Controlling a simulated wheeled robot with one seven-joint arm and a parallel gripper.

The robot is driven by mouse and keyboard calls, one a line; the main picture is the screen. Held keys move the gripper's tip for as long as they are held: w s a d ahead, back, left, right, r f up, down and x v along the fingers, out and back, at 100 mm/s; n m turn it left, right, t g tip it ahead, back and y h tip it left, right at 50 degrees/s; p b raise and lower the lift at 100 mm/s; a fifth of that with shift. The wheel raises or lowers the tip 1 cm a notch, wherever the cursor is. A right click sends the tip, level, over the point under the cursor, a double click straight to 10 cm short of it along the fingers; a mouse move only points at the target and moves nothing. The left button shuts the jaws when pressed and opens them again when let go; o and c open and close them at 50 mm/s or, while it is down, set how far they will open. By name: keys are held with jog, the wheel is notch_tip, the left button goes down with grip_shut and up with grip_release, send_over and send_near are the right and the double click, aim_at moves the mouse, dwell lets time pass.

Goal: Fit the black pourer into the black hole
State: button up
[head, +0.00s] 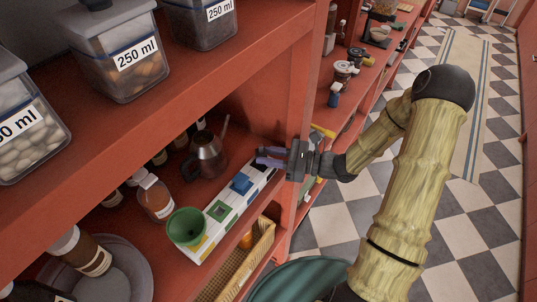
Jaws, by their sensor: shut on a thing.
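A long white board (217,238) with coloured square patches lies on the lower shelf. A green funnel (186,226) stands at its near left end, and a blue piece (241,183) sits farther along it. A green patch (219,210) lies between them. My gripper (268,157) is over the board's far end, pointing left. It is shut on a small dark piece, apparently the black pourer, mostly hidden by the fingers. The black hole cannot be made out; the gripper covers part of that end. I cannot tell whether the held piece touches the board.
A metal jug (207,156) with a thin handle stands just behind the board. Brown bottles (153,195) stand to its left. The red upper shelf (200,72) hangs above, with its upright close to my gripper. A wicker basket (254,258) is below the board.

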jog(key=shift+f+b, duration=0.5)
jog(key=shift+f, duration=0.35)
jog(key=o, duration=1)
jog(key=b+v, duration=0.6)
jog(key=v, duration=1.1)
jog(key=shift+d+r, duration=0.15)
jog(key=shift+d, duration=0.05)
